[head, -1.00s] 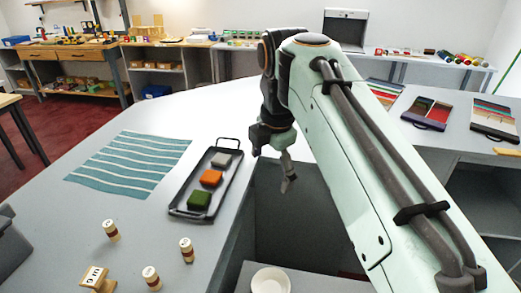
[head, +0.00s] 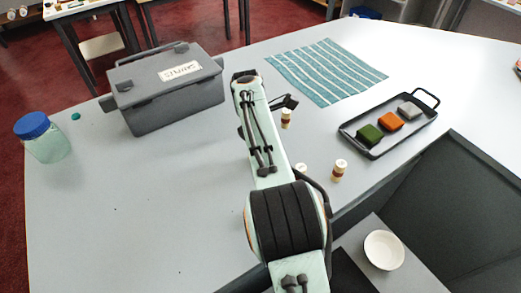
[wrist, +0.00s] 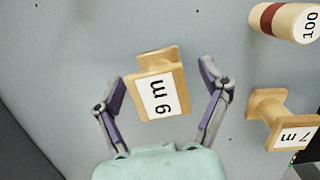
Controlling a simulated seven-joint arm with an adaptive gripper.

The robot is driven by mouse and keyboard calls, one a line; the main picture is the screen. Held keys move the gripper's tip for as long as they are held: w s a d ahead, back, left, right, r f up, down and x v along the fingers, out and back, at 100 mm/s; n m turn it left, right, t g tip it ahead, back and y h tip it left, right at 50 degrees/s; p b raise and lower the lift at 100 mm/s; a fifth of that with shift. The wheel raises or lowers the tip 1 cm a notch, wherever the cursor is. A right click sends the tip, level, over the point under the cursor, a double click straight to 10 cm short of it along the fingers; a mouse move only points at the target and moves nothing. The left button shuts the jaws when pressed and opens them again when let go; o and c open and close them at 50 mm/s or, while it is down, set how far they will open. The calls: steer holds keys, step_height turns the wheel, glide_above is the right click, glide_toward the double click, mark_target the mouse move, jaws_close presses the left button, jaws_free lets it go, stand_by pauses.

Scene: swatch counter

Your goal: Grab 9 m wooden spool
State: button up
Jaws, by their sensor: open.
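The 9 m wooden spool (wrist: 150,62) shows in the wrist view with its "9 m" label facing the camera. My gripper (wrist: 163,78) is open, with one finger on each side of the spool and visible gaps between. In the head view my arm hides the 9 m spool, and I cannot make out the fingertips there.
In the wrist view, a "7 m" spool (wrist: 268,108) and a red-banded "100" spool (wrist: 285,20) stand right of my gripper. The head view shows a grey box (head: 168,92), blue-lidded jar (head: 45,140), striped cloth (head: 325,70), swatch tray (head: 362,146) and bowl (head: 384,250).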

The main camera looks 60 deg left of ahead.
steer(key=shift+f, duration=0.3)
steer(key=shift+c, duration=0.3)
steer(key=c, duration=1.2)
